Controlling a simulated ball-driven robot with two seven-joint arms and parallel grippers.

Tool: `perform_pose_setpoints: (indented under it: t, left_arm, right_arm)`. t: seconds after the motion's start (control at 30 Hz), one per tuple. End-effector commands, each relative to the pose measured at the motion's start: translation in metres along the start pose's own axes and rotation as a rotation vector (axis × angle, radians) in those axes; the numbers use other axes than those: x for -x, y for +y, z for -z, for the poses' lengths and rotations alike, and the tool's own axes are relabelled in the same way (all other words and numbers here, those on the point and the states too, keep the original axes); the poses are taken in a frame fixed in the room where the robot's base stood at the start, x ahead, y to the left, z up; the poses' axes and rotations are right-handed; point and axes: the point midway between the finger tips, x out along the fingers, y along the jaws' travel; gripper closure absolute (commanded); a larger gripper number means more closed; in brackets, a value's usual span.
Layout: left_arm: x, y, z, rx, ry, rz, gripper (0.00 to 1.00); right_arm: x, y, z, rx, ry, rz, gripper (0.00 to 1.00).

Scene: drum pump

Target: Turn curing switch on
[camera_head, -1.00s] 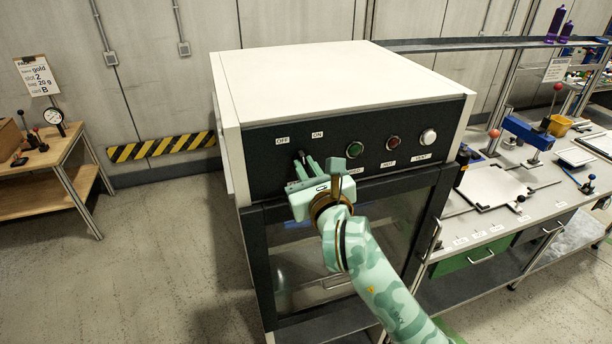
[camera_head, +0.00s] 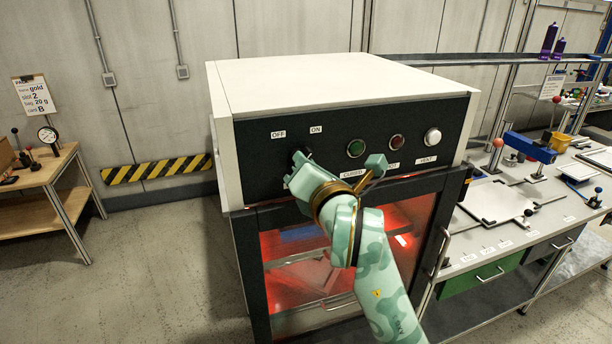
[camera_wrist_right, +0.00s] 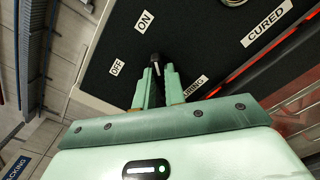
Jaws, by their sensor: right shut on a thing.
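The curing switch is a small black knob (camera_wrist_right: 156,60) on the dark front panel (camera_head: 245,165) of the white-topped oven. It sits below the OFF label (camera_head: 278,134) and the ON label (camera_head: 316,129). My right gripper (camera_head: 298,162) reaches it from the front. In the right wrist view its two green fingers (camera_wrist_right: 159,78) are shut on the knob, whose black end shows between the tips. The fingers hide much of the knob, so its exact angle is hard to tell. The oven window (camera_head: 285,280) glows red inside. My left gripper is out of view.
A green lamp (camera_head: 356,148), a red lamp (camera_head: 397,143) and a white button (camera_head: 432,136) sit right of the switch. A workbench (camera_head: 500,235) adjoins the oven at right. A wooden table (camera_head: 45,190) stands at left, with clear floor between.

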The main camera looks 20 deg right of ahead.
Motion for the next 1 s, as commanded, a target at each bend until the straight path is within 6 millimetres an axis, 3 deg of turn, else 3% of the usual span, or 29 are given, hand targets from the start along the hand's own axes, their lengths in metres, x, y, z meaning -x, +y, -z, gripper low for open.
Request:
perform_pose_setpoints:
  t: [0.23, 0.77, 0.8, 0.87, 1.0]
  left_arm:
    - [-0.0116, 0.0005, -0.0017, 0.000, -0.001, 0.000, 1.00]
    - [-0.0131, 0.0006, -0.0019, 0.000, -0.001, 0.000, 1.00]
    - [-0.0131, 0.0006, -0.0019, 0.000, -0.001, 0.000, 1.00]
    - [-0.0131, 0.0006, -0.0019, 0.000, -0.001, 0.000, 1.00]
    - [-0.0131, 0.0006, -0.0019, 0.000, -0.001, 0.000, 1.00]
  right_arm:
    - [-0.0002, -0.0023, 0.0032, -0.086, 0.006, 0.003, 1.00]
    - [-0.0002, -0.0016, 0.0024, -0.112, 0.007, 0.004, 1.00]
    - [-0.0002, -0.0016, 0.0024, -0.112, 0.007, 0.004, 0.85]
    - [-0.0002, -0.0016, 0.0022, -0.111, 0.006, 0.004, 0.69]
    - [-0.0001, -0.0012, 0.0014, -0.110, 0.004, 0.003, 0.66]
